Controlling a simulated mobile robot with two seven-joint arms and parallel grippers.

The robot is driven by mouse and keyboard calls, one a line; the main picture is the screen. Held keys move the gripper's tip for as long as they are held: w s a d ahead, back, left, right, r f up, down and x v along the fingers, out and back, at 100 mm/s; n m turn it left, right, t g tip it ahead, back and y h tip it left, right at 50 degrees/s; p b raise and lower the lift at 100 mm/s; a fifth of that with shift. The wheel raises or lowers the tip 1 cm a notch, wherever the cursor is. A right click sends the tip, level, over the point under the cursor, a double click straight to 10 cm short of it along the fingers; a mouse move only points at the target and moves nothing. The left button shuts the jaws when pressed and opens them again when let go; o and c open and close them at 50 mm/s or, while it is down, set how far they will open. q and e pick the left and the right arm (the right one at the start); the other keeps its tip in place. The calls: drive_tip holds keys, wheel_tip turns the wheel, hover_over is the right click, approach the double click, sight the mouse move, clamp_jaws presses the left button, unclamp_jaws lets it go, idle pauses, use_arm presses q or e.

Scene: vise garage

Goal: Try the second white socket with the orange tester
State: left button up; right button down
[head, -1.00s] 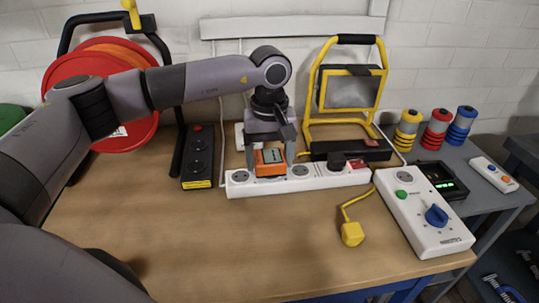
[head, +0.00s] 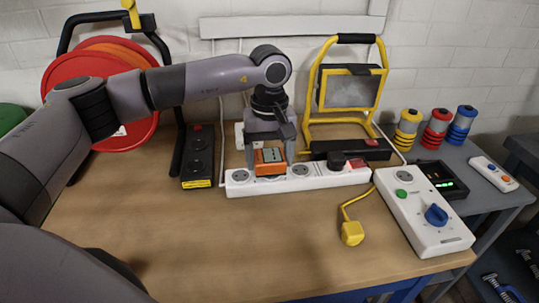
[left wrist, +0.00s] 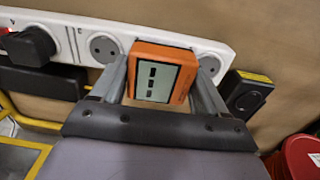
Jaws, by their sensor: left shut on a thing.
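The orange tester (head: 270,168) has a grey screen and stands at the second position from the left on the white socket strip (head: 318,182). My left gripper (head: 270,155) is shut on its sides, one finger on each side. In the left wrist view the tester (left wrist: 180,53) sits against the strip (left wrist: 65,25) between two visible sockets, and its screen shows several dark bars. The left gripper (left wrist: 160,83) holds it there too. The tester covers its socket, so I cannot see its pins or how deep they sit. My right gripper is not in view.
A black plug (head: 337,160) sits in the strip towards its right end. A yellow plug (head: 352,233) lies in front. A white box with a blue knob (head: 436,215) stands right.

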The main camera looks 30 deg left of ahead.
sight(269, 155)
use_arm(q)
drive_tip(key=shift+f+b, duration=0.45)
drive_tip(key=shift+f, duration=0.15)
idle(0.7)
drive_tip(key=o, duration=1.5)
drive_tip(key=shift+o, duration=0.2)
wheel_tip(269, 155, up, 7)
drive_tip(key=shift+r, duration=0.1)
